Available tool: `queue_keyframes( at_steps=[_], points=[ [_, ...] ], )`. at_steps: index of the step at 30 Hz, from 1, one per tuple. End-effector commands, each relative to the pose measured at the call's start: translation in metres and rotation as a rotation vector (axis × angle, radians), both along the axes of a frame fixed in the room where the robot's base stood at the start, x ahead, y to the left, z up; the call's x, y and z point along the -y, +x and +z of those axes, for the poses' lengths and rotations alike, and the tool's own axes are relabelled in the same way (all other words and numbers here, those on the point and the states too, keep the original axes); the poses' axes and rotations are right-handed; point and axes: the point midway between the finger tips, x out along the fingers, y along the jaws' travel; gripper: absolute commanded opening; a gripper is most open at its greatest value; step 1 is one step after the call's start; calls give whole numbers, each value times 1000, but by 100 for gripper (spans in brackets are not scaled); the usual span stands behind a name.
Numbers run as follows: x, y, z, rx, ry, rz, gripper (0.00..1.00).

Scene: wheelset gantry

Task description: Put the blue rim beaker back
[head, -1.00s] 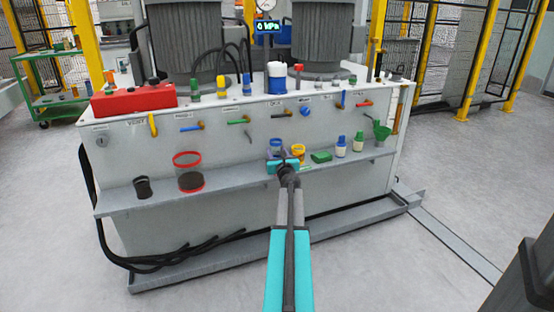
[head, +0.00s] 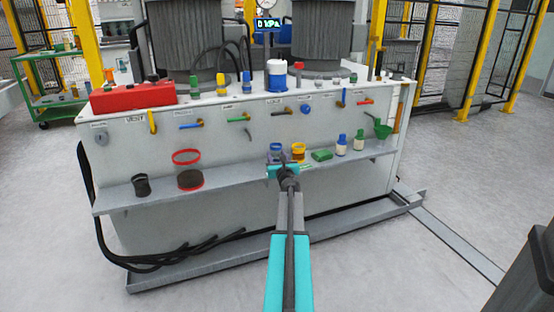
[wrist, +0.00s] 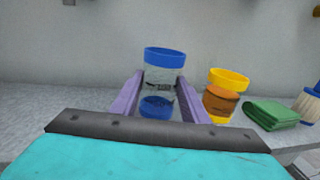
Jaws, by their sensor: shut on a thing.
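The blue rim beaker (wrist: 164,72) is clear, with a blue top rim and a blue base. In the wrist view it stands upright between the two purple fingers of my gripper (wrist: 158,100), which is shut on it. In the head view the beaker (head: 275,151) shows at the shelf (head: 235,178), just beyond my gripper (head: 282,168), which partly covers it. I cannot tell whether its base touches the shelf.
A yellow rim beaker (head: 298,151) with brown contents is close on the right. A red rim beaker (head: 189,178) and a dark cup (head: 141,186) are left.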

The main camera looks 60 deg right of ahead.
Motion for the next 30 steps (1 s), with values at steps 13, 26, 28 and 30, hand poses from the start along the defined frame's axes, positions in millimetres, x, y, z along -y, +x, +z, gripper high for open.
queue_keyframes(
  at_steps=[13, 26, 28, 30],
  points=[
    [0, 0, -3, 0, 0, 0, 16],
    [0, -1, -3, -1, -1, -1, 60],
    [0, -1, -2, -1, -1, -1, 60],
    [0, -1, -1, 0, 0, -1, 60]
  ],
)
